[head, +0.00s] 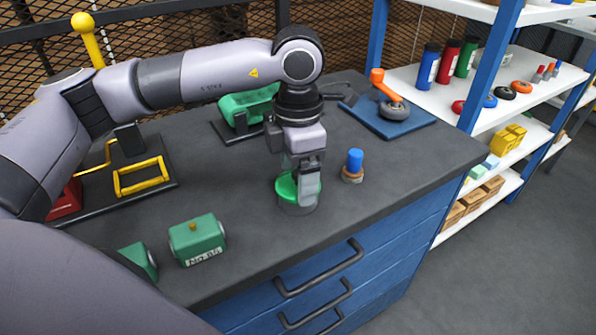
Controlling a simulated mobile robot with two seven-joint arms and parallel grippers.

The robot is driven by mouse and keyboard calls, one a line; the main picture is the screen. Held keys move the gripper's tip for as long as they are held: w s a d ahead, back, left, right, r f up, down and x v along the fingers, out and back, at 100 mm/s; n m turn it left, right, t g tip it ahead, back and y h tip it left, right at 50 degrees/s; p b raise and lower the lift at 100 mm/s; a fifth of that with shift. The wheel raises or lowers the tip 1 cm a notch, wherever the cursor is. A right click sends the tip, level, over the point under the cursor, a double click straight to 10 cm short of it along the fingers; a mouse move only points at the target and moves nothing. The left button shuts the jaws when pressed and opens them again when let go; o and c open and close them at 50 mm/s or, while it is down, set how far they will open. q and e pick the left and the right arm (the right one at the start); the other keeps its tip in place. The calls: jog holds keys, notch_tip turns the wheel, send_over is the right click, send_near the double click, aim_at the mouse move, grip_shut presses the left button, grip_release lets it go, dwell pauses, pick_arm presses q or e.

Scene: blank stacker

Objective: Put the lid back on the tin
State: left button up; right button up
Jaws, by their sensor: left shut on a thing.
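The tin (297,208) is a low, round grey can standing on the dark bench top near its front edge. The green lid (285,187) is a round disc at the tin's top. My left gripper (308,186) points down over the tin and is shut on the lid. Its fingers hide the right part of the lid. I cannot tell whether the lid sits fully down on the rim or is slightly above it. My right gripper is not in view.
A blue-topped wooden piece (354,164) stands close right of the tin. A green block (198,239) sits front left, and a yellow frame (141,177) at left. A caster on a blue plate (389,124) stands at the back right. Bench between tin and green block is clear.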

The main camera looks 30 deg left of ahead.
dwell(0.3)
pick_arm(q)
jog(key=o, duration=0.9)
jog(key=shift+r, duration=0.15)
jog(key=shift+r+p, duration=2.15)
jog(key=shift+r, duration=1.25)
grip_shut()
